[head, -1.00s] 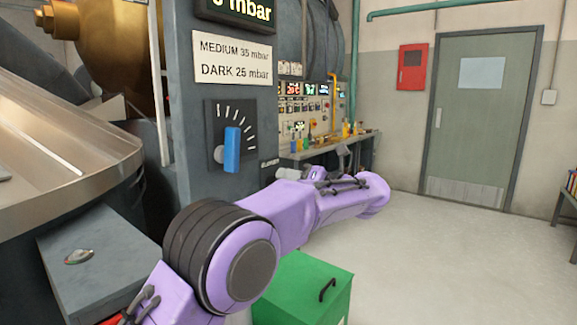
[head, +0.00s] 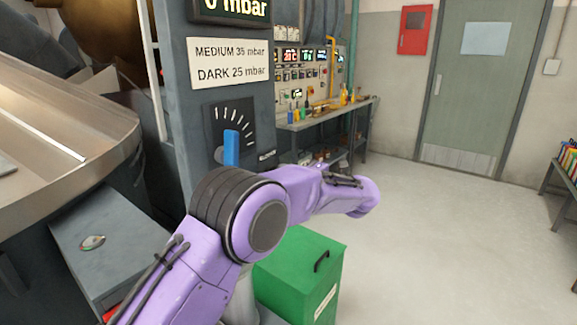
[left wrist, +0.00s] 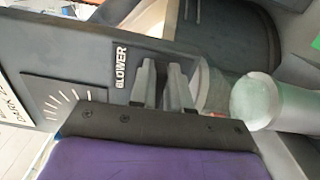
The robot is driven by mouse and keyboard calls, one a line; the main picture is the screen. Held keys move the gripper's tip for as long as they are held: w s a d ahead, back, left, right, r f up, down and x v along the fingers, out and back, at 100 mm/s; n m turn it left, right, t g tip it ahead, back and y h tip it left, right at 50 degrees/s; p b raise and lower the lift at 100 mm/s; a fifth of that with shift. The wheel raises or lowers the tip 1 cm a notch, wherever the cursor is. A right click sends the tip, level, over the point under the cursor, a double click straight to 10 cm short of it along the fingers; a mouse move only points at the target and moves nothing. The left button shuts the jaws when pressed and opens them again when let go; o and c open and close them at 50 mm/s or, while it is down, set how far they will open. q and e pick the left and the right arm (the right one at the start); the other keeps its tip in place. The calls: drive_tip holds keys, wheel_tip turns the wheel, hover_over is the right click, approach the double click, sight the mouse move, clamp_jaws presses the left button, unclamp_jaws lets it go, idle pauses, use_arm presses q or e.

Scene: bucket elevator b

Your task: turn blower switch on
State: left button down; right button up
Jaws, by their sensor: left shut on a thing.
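The BLOWER label (head: 267,155) is on the grey column, right of a dial, and shows large in the left wrist view (left wrist: 121,68). My left gripper (left wrist: 164,84) has its fingers close together against the panel beside that label, with a narrow gap between them. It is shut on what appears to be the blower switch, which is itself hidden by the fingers. In the head view my purple left arm covers the gripper and this part of the panel. My right gripper is in neither view.
A dial plate with a blue lever (head: 231,147) is on the column, below a pressure sign (head: 229,62) and a display reading 0 mbar (head: 232,7). A green bin (head: 300,270) stands below my arm. A metal pan (head: 60,165) is at left. Floor at right is clear.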

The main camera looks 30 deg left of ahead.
use_arm(q)
drive_tip(key=shift+f+m, duration=0.1)
drive_tip(key=shift+m, duration=0.3)
drive_tip(key=c, duration=1.1)
unclamp_jaws()
drive_tip(key=d, duration=0.3)
drive_tip(key=d+b, duration=0.1)
drive_tip(key=d, duration=0.3)
drive_tip(key=d+b, duration=0.1)
drive_tip(key=d, duration=0.2)
drive_tip(key=shift+s+d, duration=0.25)
drive_tip(key=shift+s, duration=0.15)
